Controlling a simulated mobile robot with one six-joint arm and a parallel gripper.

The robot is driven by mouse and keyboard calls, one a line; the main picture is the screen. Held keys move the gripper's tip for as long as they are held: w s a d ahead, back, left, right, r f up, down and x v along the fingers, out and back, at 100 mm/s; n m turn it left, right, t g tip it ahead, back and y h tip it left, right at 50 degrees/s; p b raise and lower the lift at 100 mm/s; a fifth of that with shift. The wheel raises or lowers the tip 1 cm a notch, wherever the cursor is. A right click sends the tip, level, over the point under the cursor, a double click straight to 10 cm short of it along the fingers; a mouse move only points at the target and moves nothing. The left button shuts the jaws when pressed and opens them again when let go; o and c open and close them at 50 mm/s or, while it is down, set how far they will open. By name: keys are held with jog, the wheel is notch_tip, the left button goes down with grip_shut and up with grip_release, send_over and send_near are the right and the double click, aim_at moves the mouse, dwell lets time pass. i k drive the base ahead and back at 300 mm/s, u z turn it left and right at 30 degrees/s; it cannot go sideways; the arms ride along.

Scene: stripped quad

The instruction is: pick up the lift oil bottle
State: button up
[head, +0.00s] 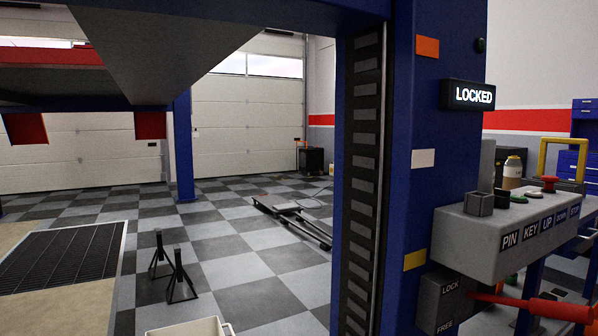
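My gripper is not in view.
The blue lift post (407,120) carries a lit LOCKED sign (468,95). A red lever (540,308) juts out by the LOCK/FREE box (447,302). Black stands (178,275) and a low jack (295,218) are on the checkered floor, with bare tiles between them.

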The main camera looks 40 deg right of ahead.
aim_at(513, 166)
jog(key=u, duration=0.1)
jog(key=k, duration=0.55)
jog(key=z, duration=2.45)
jog(key=i, duration=0.45)
jog(key=z, duration=0.05)
